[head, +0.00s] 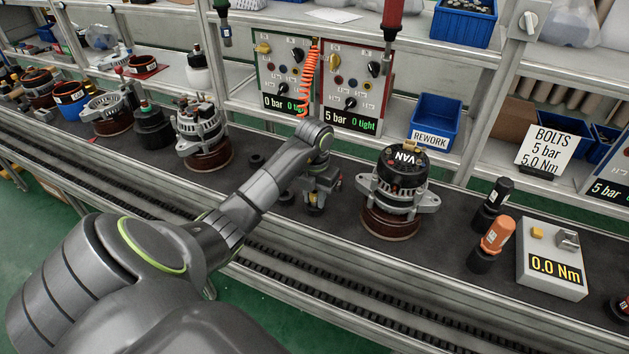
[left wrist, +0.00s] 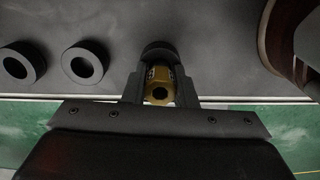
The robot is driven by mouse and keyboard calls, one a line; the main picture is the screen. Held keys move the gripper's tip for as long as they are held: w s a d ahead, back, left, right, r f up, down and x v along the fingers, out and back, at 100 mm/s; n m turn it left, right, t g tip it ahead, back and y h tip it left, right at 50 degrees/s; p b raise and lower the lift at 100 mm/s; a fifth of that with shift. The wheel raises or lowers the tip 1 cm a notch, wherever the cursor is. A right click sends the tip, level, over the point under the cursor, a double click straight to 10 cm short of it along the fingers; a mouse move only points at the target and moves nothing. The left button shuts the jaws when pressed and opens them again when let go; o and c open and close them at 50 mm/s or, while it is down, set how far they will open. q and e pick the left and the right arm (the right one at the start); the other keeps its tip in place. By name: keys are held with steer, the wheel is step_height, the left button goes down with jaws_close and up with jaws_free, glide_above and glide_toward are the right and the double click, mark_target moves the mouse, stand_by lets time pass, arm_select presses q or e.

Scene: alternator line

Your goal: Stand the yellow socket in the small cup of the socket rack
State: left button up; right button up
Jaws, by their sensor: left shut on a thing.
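In the left wrist view, the gripper (left wrist: 160,92) is shut on the yellow socket (left wrist: 158,88), whose open end faces the camera. A round black part (left wrist: 158,47) shows just beyond the socket; I cannot tell whether the socket is inside it or only in front of it. Two black ring-shaped cups, one at far left (left wrist: 22,63) and one nearer (left wrist: 85,62), stand left of the gripper and look empty. In the head view my arm partly hides this area.
Another alternator (head: 202,135) stands to the left. A blue REWORK bin (head: 436,122) is behind.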

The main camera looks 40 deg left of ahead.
arm_select(q)
steer(key=shift+s+f, duration=0.1)
steer(key=shift+s, duration=0.05)
step_height(320, 180, up, 2)
steer(key=shift+r+p, duration=0.1)
steer(key=shift+p, duration=0.7)
steer(key=shift+r+p, duration=0.85)
steer(key=shift+r, duration=0.45)
steer(key=shift+r, duration=0.1)
steer(key=shift+r, duration=0.4)
step_height(320, 180, down, 5)
steer(key=b, duration=0.4)
steer(key=shift+r, duration=0.1)
steer(key=shift+f+b, duration=0.45)
steer(key=shift+f, duration=0.05)
steer(key=shift+r, duration=0.1)
